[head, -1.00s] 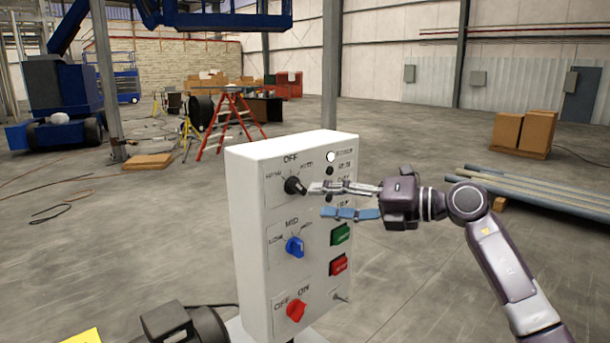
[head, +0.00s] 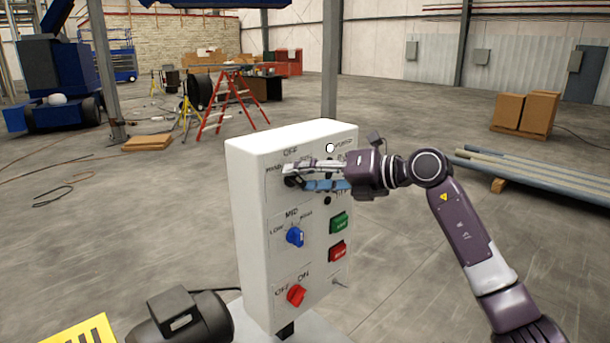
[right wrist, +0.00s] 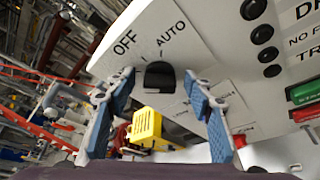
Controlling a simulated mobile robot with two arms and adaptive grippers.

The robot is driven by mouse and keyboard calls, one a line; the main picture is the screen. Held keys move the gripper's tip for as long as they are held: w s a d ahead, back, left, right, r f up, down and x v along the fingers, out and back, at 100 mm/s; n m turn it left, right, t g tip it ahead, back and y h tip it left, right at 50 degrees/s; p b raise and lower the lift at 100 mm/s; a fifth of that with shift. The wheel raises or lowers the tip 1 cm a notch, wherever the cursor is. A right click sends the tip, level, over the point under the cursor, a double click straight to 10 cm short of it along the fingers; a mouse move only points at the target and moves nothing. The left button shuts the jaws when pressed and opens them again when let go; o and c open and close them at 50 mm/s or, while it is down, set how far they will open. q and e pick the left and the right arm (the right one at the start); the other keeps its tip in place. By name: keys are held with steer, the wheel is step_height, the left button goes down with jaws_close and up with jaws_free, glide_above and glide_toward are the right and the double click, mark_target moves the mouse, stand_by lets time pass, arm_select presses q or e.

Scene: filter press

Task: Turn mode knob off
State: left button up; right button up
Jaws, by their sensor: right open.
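The black mode knob (right wrist: 160,76) is on the upper part of a white control panel (head: 250,235), below the labels OFF and AUTO. In the head view the knob (head: 291,182) is partly hidden by my right gripper (head: 296,177). In the right wrist view my right gripper (right wrist: 159,80) is open, its blue-padded fingers on either side of the knob with gaps visible. I cannot tell which label the knob points to. My left gripper is not in view.
Below are a blue knob (head: 295,237) and a red knob (head: 296,295). A green button (head: 339,223) and a red button (head: 338,251) sit to their right. A dark motor (head: 180,318) stands at the panel's lower left.

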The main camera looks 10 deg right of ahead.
steer(key=shift+c, duration=0.4)
steer(key=c, duration=1.1)
steer(key=m+y, duration=0.1)
steer(key=m, duration=0.1)
steer(key=m+y, duration=0.1)
steer(key=m, duration=0.1)
steer(key=f+m+y+p, duration=0.1)
steer(key=m, duration=0.2)
steer(key=shift+w+d, duration=0.1)
steer(key=shift+y, duration=0.3)
